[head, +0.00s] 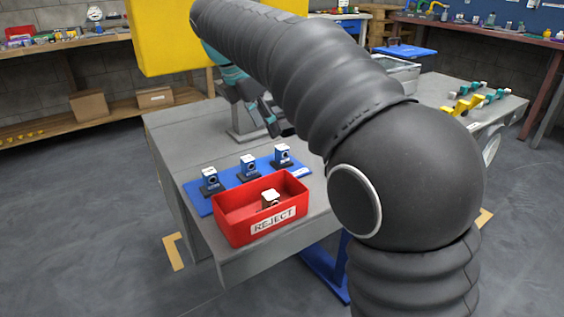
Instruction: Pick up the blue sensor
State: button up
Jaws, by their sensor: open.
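Three blue sensors with white tops and dark round fronts stand upright in a row on a blue mat (199,198): a left one (210,179), a middle one (248,167) and a right one (282,154). Another sensor (270,199), darker and brownish, is inside the red bin (235,228) labelled REJECT; its lower part is hidden by the bin's front wall. My gripper (268,118) is open above the bench, behind the mat and nearest the right blue sensor, apart from it. The arm partly hides the gripper.
The grey bench (175,140) carries the mat and bin, the bin at its near edge. A grey stand (243,128) is behind the mat, close to my gripper. A yellow block (160,40) is at upper left. Yellow and teal parts (465,104) lie on the right of the bench.

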aim_at(280, 147)
jog(key=b+x, duration=0.1)
jog(key=x, duration=0.5)
jog(key=b+x, duration=0.1)
jog(key=x, duration=0.2)
jog(key=shift+d+f+b, duration=0.15)
jog(key=shift+d+b, duration=0.2)
grip_shut()
